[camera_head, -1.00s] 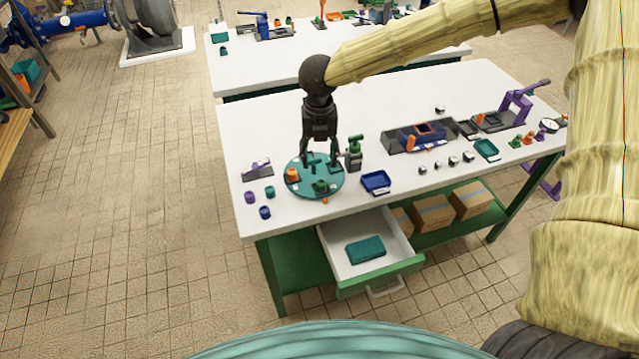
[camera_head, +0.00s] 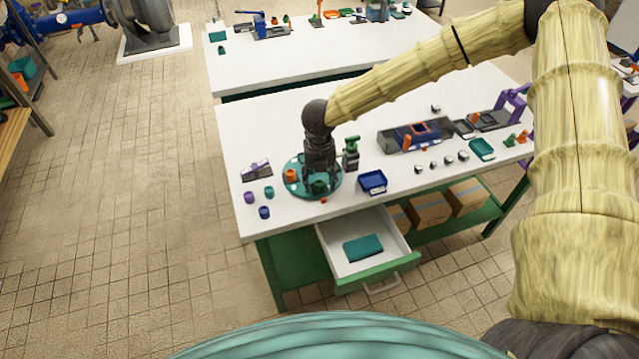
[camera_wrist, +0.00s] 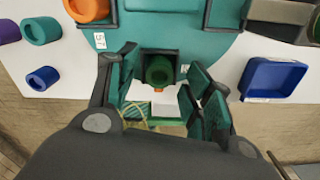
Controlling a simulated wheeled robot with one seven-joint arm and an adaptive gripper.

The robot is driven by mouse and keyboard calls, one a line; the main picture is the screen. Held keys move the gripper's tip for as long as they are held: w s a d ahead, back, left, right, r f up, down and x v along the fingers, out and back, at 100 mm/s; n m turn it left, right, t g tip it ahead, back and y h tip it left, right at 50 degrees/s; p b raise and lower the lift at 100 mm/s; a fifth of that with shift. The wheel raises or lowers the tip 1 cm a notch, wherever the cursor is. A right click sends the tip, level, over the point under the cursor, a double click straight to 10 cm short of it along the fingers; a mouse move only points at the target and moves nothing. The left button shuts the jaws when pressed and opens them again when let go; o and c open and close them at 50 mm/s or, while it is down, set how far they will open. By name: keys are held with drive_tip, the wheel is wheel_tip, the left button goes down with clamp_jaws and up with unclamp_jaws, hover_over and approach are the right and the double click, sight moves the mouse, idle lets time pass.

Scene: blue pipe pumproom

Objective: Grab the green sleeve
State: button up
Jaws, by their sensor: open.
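The green sleeve (camera_head: 318,186) sits in a dark square holder at the front of the teal round plate (camera_head: 297,188) on the white table. In the wrist view the green sleeve (camera_wrist: 159,70) shows as a dark green ring with its opening facing the camera. My gripper (camera_head: 320,178) is over the front part of the plate, pointing down and partly covering the sleeve's surroundings. In the wrist view my gripper (camera_wrist: 160,82) is open, with one finger on each side of the sleeve. It is not closed on it, and contact cannot be told.
An orange sleeve (camera_head: 291,175) sits on the plate's left side. Purple (camera_head: 249,197), teal (camera_head: 269,191) and blue (camera_head: 264,212) sleeves stand left of it. A green-topped bottle (camera_head: 351,152) and a blue tray (camera_head: 373,181) are at the right. An open drawer (camera_head: 390,238) juts out in front.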

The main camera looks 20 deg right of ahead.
drive_tip(key=shift+f, duration=0.15)
clamp_jaws()
idle(0.4)
